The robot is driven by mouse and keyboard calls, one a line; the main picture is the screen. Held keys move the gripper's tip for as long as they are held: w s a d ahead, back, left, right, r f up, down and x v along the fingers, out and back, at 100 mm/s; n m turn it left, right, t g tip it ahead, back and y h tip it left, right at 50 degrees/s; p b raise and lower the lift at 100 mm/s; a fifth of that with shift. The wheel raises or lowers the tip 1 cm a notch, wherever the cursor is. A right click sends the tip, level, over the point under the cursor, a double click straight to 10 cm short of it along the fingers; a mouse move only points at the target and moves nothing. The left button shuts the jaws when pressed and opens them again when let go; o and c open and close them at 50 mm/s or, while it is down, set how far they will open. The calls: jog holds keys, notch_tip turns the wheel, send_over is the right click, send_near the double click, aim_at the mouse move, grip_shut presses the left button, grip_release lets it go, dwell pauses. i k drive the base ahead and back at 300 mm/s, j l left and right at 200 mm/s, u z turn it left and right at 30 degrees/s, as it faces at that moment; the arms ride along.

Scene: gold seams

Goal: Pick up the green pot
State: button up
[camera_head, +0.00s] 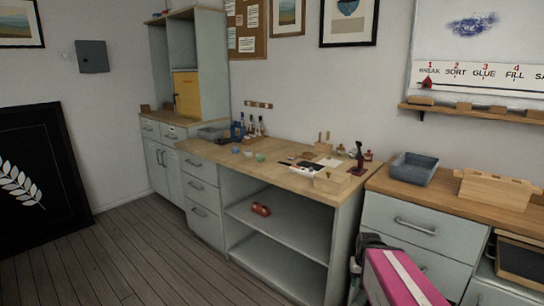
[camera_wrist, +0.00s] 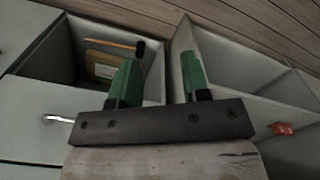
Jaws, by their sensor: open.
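A small green pot (camera_head: 260,157) stands on the wooden worktop, towards its left half, in the head view. It is small and its details are hard to make out. My gripper (camera_wrist: 158,78) shows only in the wrist view, with its two green fingers apart and nothing between them. The green pot does not show in the wrist view, and the gripper is apart from it.
Small pots (camera_head: 236,149) and bottles (camera_head: 252,126) stand near the green pot. A grey tray (camera_head: 413,168) is on the right counter. A red object (camera_head: 261,209) lies on the open shelf. A compartment in the wrist view holds a yellow-handled tool (camera_wrist: 112,44). Wooden floor is clear at left.

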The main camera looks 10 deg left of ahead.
aim_at(260, 158)
jog(key=i+j+z, duration=0.1)
jog(key=j, duration=0.35)
jog(key=i+j, duration=0.2)
jog(key=j, duration=0.25)
jog(key=i+j+z, duration=0.15)
jog(key=j, duration=0.3)
jog(key=i+j, duration=0.1)
jog(key=j, duration=0.35)
jog(key=i+j+z, duration=0.15)
jog(key=j, duration=0.35)
